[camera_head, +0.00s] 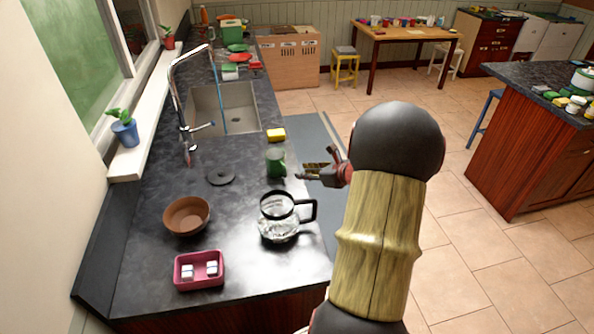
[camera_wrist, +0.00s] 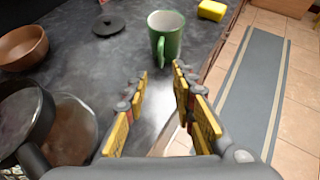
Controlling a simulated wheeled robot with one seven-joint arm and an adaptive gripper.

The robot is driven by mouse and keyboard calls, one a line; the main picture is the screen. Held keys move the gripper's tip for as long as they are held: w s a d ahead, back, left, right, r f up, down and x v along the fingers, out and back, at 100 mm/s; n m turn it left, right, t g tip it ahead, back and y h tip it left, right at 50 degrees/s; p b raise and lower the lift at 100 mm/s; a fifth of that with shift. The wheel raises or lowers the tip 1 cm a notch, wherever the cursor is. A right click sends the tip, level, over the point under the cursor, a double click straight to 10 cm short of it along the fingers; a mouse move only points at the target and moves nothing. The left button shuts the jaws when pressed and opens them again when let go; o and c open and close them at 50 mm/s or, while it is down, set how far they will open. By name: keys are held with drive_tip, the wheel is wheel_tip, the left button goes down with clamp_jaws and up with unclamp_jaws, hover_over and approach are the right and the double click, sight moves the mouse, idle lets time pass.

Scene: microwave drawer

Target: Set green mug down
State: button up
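The green mug (camera_head: 276,163) stands upright on the dark countertop (camera_head: 150,255), near its right edge. In the wrist view the green mug (camera_wrist: 167,36) is ahead of my gripper, with its handle facing the gripper. My gripper (camera_head: 308,171) is just right of the mug in the head view, beyond the counter edge. In the wrist view my gripper (camera_wrist: 160,78) has its yellow-padded fingers apart, with nothing between them. The mug is beyond the fingertips and appears clear of them.
A glass coffee pot (camera_head: 280,220) stands close by, left of my gripper in the wrist view. A black lid (camera_head: 220,175), brown bowl (camera_head: 187,215), pink tray (camera_head: 200,270) and yellow sponge (camera_head: 276,134) are on the counter. The sink (camera_head: 225,108) lies farther back.

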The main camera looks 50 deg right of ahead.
drive_tip(key=w+a+r+m+h, duration=0.2)
drive_tip(key=w+r+m, duration=0.15)
drive_tip(key=r, duration=0.25)
drive_tip(key=w+a+r+m+h, duration=0.2)
drive_tip(key=r+m, duration=0.3)
drive_tip(key=r, duration=0.1)
drive_tip(key=a+r+m+g+h, duration=0.2)
drive_tip(key=a+r+m, duration=0.5)
drive_tip(key=a+m, duration=0.4)
drive_tip(key=s+a+f+m+g+y, duration=0.1)
drive_tip(key=s+a+m, duration=0.4)
drive_tip(key=a, duration=0.5)
drive_tip(key=s+a+f+m+g+y, duration=0.1)
drive_tip(key=s+a+m+y, duration=0.2)
drive_tip(key=a, duration=0.7)
drive_tip(key=s+a+f+m+g+y, duration=0.1)
drive_tip(key=s+a+m+g+y, duration=0.1)
drive_tip(key=s+a+m, duration=0.5)
drive_tip(key=s+a+y, duration=0.1)
drive_tip(key=s+a, duration=0.2)
drive_tip(key=shift+s, duration=0.3)
